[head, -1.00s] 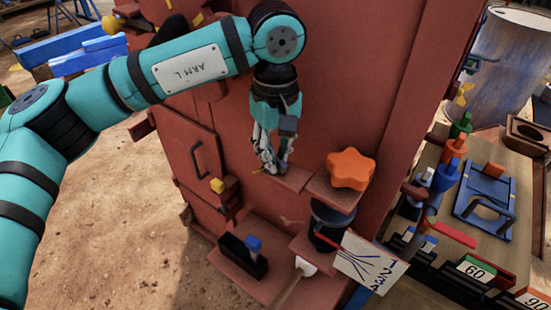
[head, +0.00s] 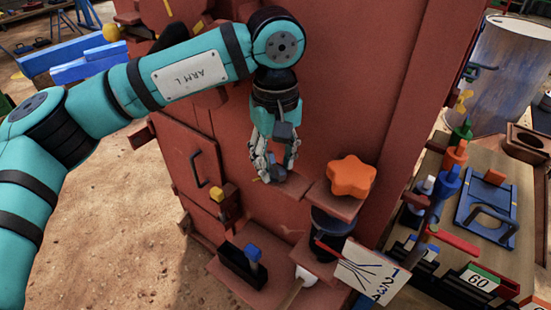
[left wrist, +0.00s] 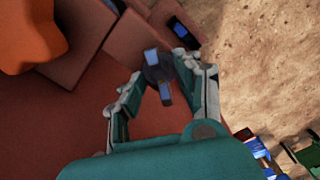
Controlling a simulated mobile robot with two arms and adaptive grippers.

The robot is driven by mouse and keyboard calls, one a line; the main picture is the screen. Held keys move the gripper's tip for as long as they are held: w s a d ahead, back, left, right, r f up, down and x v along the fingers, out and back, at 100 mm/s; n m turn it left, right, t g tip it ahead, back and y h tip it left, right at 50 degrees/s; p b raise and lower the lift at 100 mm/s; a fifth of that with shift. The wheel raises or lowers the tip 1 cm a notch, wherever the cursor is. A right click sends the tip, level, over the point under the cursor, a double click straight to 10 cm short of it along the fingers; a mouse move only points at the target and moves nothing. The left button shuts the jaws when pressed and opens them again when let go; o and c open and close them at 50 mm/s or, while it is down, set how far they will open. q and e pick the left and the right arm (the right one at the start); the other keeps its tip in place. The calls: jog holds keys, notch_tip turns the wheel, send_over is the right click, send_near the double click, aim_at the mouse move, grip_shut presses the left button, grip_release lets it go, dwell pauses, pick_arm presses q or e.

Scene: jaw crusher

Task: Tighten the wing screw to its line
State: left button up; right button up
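The wing screw (left wrist: 158,76) shows in the left wrist view as a dark round hub with two blue-grey wing ends. It lies between the fingertips of my left gripper (left wrist: 159,70), with a small gap visible on each side. In the head view my left gripper (head: 276,176) points down at a small red ledge on the machine's front, its fingers spread. The fingers mostly hide the screw there. I cannot make out its line in either view. My right gripper is not in view.
An orange star knob (head: 351,173) sits on a red bracket close to the right of the gripper. Below it are a dark cylinder (head: 331,222) and a numbered card (head: 366,270). A black holder with a blue-topped piece (head: 253,252) stands lower left. A bench with tools (head: 487,215) is at right.

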aim_at(276, 160)
pick_arm(q)
jog(key=shift+r, duration=0.1)
notch_tip(276, 160, up, 12)
dwell(0.5)
